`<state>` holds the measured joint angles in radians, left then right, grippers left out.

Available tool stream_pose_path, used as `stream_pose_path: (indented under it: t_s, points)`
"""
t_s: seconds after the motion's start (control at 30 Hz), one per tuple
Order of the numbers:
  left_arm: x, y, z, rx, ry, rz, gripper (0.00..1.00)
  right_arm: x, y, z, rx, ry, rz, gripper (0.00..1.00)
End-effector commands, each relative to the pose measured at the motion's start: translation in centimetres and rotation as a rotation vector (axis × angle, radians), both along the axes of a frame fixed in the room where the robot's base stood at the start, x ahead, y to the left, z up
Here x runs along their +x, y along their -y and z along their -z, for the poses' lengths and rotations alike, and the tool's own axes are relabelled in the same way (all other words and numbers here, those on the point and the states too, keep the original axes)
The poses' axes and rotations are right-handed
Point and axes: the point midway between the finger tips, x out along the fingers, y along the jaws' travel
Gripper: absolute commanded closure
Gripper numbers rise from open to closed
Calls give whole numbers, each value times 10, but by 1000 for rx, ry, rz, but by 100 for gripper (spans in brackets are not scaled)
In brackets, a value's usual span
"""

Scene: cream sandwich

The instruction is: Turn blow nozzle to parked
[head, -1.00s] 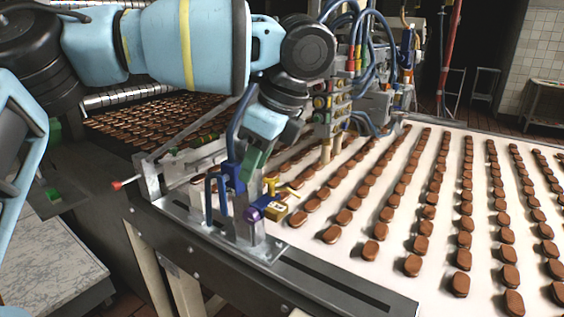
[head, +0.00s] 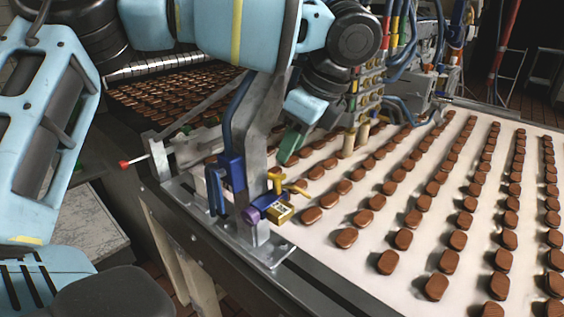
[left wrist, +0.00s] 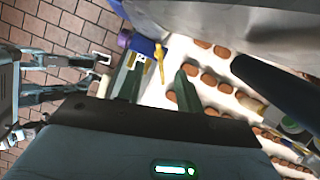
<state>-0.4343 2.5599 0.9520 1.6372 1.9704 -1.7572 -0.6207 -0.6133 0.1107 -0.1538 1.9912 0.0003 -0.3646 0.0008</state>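The nozzle fitting stands on a grey metal bracket at the near edge of the conveyor. It has a yellow block (head: 281,213), a purple knob (head: 251,215) and a thin yellow branched piece (head: 279,184) above; I cannot tell which of these is the blow nozzle. My left gripper (head: 290,145), with green fingers, hangs just above and behind it, apart from it in the head view. In the left wrist view its fingers (left wrist: 158,70) are spread, with the yellow piece (left wrist: 160,58) showing beyond the gap. The purple knob (left wrist: 125,38) lies to the left. My right gripper is not seen.
A blue clamp block (head: 231,172) with a blue hose stands left of the fitting. Rows of brown biscuits lie on the white belt (head: 345,290). Hoses and a valve column (head: 366,85) stand behind. A red-tipped rod (head: 130,162) sticks out left.

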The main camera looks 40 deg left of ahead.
Motion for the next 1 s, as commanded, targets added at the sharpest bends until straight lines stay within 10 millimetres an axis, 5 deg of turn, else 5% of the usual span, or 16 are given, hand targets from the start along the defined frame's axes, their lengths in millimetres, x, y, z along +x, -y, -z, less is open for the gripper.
stream_pose_path:
  t_s: [0.4, 0.77, 1.0]
  points:
    - [-4, -20, 46, 0, 3, 0, 64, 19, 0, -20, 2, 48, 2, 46]
    - [-4, -22, 54, -1, 1, 0, 64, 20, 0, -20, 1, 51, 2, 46]
    - [-4, -22, 54, -1, 1, 0, 92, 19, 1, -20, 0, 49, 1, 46]
